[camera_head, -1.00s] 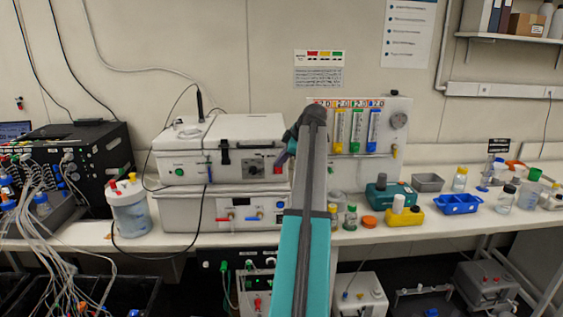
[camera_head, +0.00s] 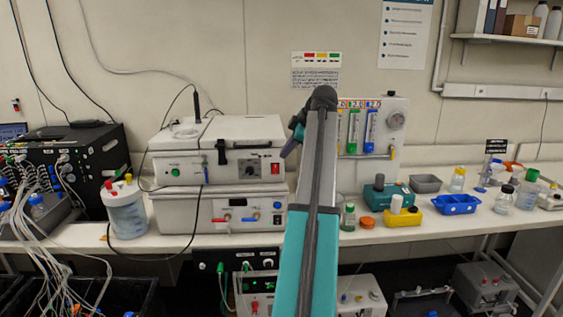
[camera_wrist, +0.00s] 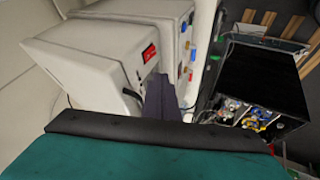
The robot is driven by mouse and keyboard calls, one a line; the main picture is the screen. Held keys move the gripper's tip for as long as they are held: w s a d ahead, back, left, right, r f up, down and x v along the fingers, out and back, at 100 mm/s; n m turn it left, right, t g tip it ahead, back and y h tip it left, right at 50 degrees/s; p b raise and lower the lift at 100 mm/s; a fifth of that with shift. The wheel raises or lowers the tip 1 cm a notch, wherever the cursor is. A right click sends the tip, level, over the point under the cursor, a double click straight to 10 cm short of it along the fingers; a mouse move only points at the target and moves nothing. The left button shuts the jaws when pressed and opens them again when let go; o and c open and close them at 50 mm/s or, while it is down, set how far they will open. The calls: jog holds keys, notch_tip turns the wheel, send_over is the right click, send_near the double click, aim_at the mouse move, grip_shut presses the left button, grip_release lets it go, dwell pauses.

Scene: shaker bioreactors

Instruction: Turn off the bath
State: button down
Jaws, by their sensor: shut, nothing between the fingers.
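The bath is a white lidded box (camera_head: 220,151) on top of a second white box (camera_head: 215,226) on the bench. Its front has a green button (camera_head: 176,172), a black dial (camera_head: 248,169) and a red switch (camera_head: 275,168) at the right end. The bath (camera_wrist: 85,72) and its red switch (camera_wrist: 149,52) also show in the wrist view. My gripper (camera_head: 286,152) is shut and empty, just right of and above the switch in the head view. Its purple fingers (camera_wrist: 163,97) show in the wrist view below the switch, and I see no contact.
A flowmeter panel (camera_head: 375,125) stands behind my arm. Bottles, a teal device (camera_head: 388,196) and a blue tray (camera_head: 456,204) sit to the right. A black unit (camera_head: 85,160) with many tubes stands at the left.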

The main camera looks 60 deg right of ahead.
jog(key=shift+d+b+v, duration=0.15)
jog(key=shift+b+v, duration=0.1)
jog(key=shift+v, duration=0.7)
jog(key=shift+d+b+v, duration=0.15)
jog(key=shift+b+v, duration=0.05)
jog(key=shift+v, duration=0.75)
jog(key=shift+w+r, duration=0.2)
